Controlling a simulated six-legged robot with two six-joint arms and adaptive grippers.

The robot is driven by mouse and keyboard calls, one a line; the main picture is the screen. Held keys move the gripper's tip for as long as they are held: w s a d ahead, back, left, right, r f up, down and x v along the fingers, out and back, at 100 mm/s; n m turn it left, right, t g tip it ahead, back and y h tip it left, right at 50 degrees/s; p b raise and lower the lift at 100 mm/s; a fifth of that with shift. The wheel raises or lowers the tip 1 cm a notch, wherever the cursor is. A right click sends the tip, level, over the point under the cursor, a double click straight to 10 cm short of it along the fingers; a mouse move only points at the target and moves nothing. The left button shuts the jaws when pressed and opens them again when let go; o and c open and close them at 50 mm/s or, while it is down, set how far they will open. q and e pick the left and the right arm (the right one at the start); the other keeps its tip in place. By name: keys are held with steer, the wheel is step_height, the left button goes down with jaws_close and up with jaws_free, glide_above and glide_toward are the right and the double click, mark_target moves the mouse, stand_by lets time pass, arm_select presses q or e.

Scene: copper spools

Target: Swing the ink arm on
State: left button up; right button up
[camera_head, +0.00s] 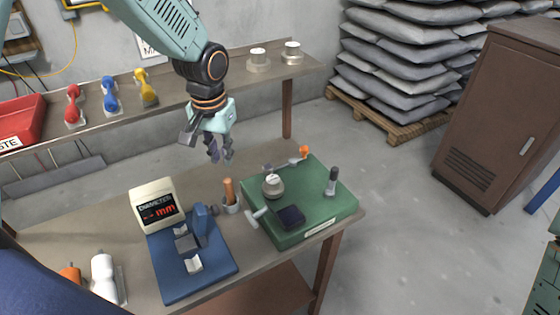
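A green base plate (321,219) sits at the right end of the workbench. At its back edge is a thin grey arm with an orange knob (304,151), which looks like the ink arm. In front of it on the plate are a round grey knobbed part (273,187), a dark square pad (291,216), a pale lever (256,217) and a dark upright handle (332,181). My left gripper (220,156) hangs above the bench, left of the plate, pointing down. Its fingertips look apart, with nothing between them. My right gripper is not in view.
A blue fixture (214,275) with a display (157,208) stands left of the plate. A wooden-handled tool in a cup (230,196) stands between them. White and orange bottles (104,273) are at front left. A back shelf holds coloured tools and metal spools (259,59).

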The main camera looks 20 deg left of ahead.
arm_select(q)
steer(key=shift+m+y, duration=0.3)
steer(key=shift+y, duration=0.1)
steer(key=w+f+b, duration=0.1)
steer(key=w+d+f+b, duration=0.1)
steer(key=w+f+b, duration=0.1)
steer(key=shift+f, duration=0.15)
jaws_close()
steer(key=w+d+r+n+t+y+b, duration=0.1)
steer(key=w+d+n+b, duration=0.6)
steer(key=w+d+n, duration=0.2)
steer(key=shift+n+t+y, duration=0.3)
steer(key=shift+n+y, duration=0.1)
steer(key=shift+n, duration=0.1)
steer(key=shift+w+d, duration=0.1)
steer(key=shift+w, duration=0.05)
steer(key=shift+f, duration=0.1)
